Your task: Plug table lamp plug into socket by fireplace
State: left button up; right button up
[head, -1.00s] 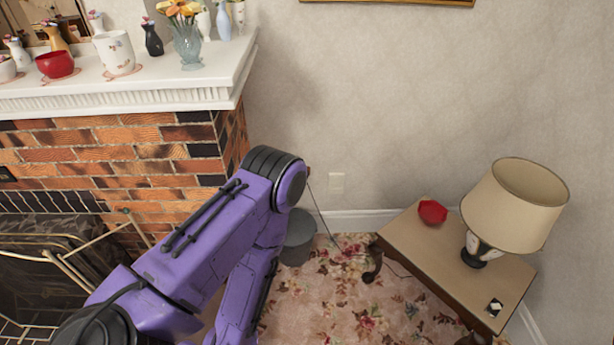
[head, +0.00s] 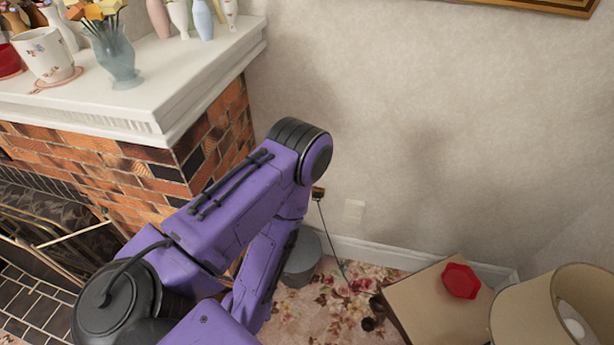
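The table lamp (head: 525,312) is at the lower right, with a beige shade and its bulb showing inside; its base is out of frame. A small brown and black piece (head: 318,193), which looks like a plug or socket, is against or near the wall just right of my arm's bend. A thin dark cord (head: 331,240) hangs from it to the carpet. Whether it is seated in a socket is too small to tell. A pale wall plate (head: 354,211) is to its right. My purple arm comes in from the lower left; neither gripper shows.
The brick fireplace (head: 215,140) and white mantel (head: 160,95) with vases fill the left. A grey bin (head: 302,258) stands behind my arm. The wooden side table (head: 420,305) at lower right carries a red object (head: 461,281). Floral carpet (head: 345,290) lies between.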

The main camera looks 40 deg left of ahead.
aim_at(316, 196)
jog(key=u, duration=0.45)
jog(key=i, duration=0.9)
jog(key=u, duration=0.4)
